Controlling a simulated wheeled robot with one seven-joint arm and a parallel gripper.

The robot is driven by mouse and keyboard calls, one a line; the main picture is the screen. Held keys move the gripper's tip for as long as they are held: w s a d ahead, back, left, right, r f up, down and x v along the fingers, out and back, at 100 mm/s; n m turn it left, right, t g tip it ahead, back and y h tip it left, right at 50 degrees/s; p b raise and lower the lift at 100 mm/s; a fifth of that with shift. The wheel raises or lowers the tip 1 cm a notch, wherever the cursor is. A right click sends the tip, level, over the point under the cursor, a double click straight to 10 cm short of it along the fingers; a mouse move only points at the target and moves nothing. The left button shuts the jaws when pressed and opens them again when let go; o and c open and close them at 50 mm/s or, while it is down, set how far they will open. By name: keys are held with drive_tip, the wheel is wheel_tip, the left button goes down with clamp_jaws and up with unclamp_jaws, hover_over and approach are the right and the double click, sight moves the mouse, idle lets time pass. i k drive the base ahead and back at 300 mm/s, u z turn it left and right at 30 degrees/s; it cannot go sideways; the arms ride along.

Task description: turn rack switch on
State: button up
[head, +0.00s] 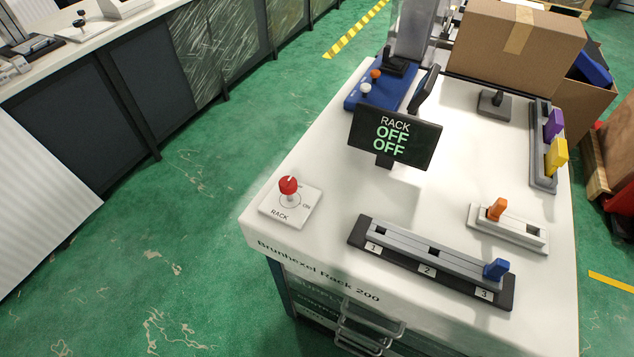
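The rack switch is a red-topped lever (288,186) on a white plate (291,206) marked RACK and ON, at the near left corner of the white bench top (330,175). A black display (394,137) behind it reads RACK OFF OFF in green and white. My gripper is not in view.
A slider rail (430,262) with positions 1, 2 and 3 has its blue knob near 3. Green floor lies open at left.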

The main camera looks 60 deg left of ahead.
sight(288, 184)
drive_tip(key=u, duration=2.2)
